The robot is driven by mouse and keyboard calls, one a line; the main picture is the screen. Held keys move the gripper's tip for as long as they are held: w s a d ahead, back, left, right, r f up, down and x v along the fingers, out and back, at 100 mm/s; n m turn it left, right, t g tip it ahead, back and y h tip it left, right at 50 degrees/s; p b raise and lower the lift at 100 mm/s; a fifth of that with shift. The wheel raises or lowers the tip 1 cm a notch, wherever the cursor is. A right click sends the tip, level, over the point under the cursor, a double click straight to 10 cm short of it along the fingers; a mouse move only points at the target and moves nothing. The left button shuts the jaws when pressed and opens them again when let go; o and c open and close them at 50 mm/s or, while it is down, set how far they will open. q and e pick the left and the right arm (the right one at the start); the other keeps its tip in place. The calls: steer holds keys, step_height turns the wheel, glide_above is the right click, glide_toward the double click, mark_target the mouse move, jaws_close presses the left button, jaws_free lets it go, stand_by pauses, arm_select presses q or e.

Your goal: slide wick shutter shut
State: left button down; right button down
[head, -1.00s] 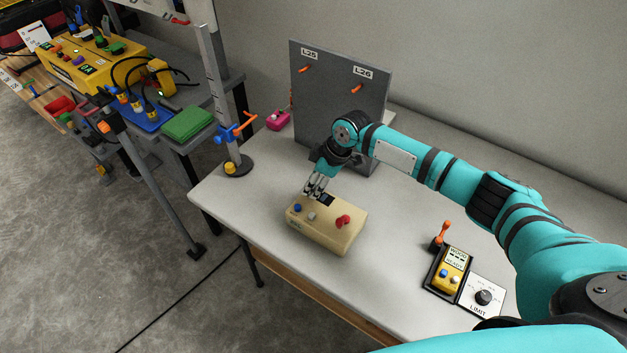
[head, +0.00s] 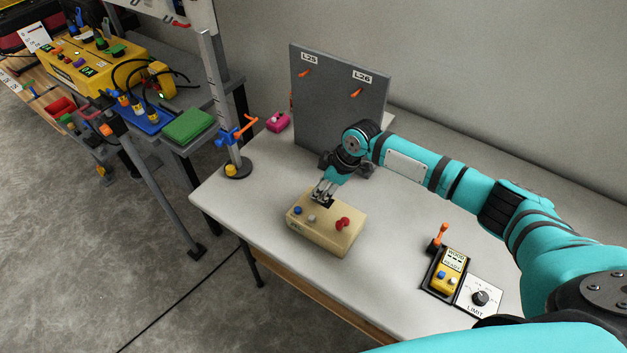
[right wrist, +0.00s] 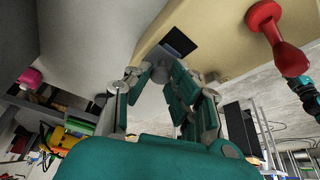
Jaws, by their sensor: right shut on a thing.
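A beige box (head: 335,236) sits on the white table, with a blue button (head: 298,210), a grey button (head: 311,218) and a red knob (head: 342,223) on top. A dark square opening (head: 328,202) is near its far edge; it also shows in the right wrist view (right wrist: 180,42). My right gripper (head: 321,198) is down at the box top beside this opening, shut on a small grey piece that I take for the wick shutter's grip. The fingers mostly hide it. The red knob is right of the fingers in the right wrist view (right wrist: 272,30). My left gripper is not in view.
A grey upright panel (head: 338,105) with orange hooks stands behind the box. A ruled post (head: 222,105) with a blue and orange clamp stands left. A yellow meter (head: 448,272) and a limit dial (head: 480,298) lie right. The table between box and meter is clear.

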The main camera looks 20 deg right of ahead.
steer(key=shift+s+d+r, duration=0.1)
steer(key=shift+s+d, duration=0.5)
steer(key=shift+s, duration=0.15)
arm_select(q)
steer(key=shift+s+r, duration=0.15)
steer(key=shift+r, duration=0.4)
arm_select(e)
steer(key=c, duration=1.2)
jaws_free()
steer(key=v, duration=1.2)
steer(key=shift+a, duration=0.1)
